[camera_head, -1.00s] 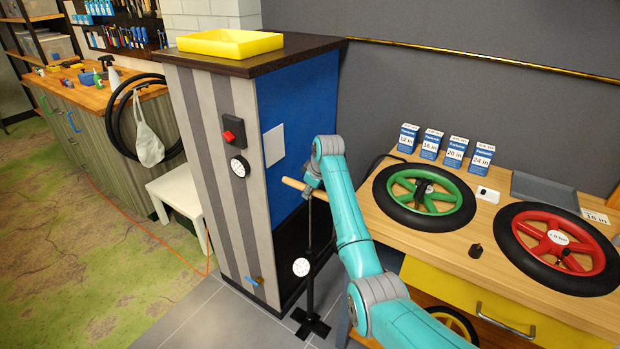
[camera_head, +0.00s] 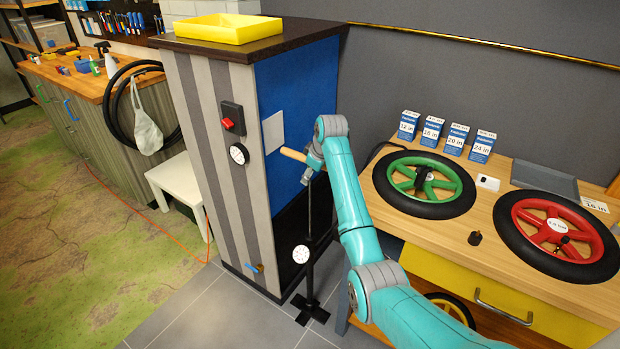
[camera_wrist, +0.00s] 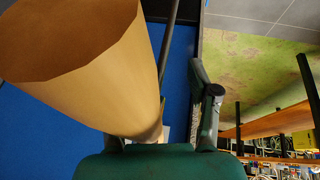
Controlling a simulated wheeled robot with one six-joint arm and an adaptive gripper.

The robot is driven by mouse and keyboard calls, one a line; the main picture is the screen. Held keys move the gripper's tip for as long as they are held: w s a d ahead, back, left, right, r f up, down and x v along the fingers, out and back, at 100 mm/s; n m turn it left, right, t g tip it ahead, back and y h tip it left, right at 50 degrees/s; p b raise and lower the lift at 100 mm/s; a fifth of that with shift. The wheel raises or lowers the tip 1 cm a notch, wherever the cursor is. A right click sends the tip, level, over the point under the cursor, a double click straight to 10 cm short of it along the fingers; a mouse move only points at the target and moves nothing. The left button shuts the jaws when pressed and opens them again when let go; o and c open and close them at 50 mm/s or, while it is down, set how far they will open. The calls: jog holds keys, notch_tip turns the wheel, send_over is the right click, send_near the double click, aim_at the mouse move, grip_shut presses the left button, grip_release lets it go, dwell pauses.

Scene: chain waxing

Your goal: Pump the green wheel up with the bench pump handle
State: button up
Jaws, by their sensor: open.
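The bench pump stands on the floor in front of the cabinet, with a wooden handle (camera_head: 293,155), a thin dark rod, a round white gauge (camera_head: 301,254) and a black foot (camera_head: 309,312). My gripper (camera_head: 312,172) is at the right part of the handle. In the wrist view the handle (camera_wrist: 75,65) looms large at the left, and one open finger of my gripper (camera_wrist: 165,125) stands to its right. The other finger is mostly hidden behind the handle. I cannot tell whether the fingers touch it. The green wheel (camera_head: 423,184), with a black tyre, lies flat on the bench.
The striped cabinet (camera_head: 205,110) with a yellow tray (camera_head: 228,28) stands left of the pump. A white stool (camera_head: 178,180) is farther left.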

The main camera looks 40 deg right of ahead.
jog(key=v, duration=0.8)
jog(key=shift+s+r, duration=0.3)
jog(key=shift+s, duration=0.05)
jog(key=shift+a, duration=0.15)
jog(key=shift+r, duration=0.1)
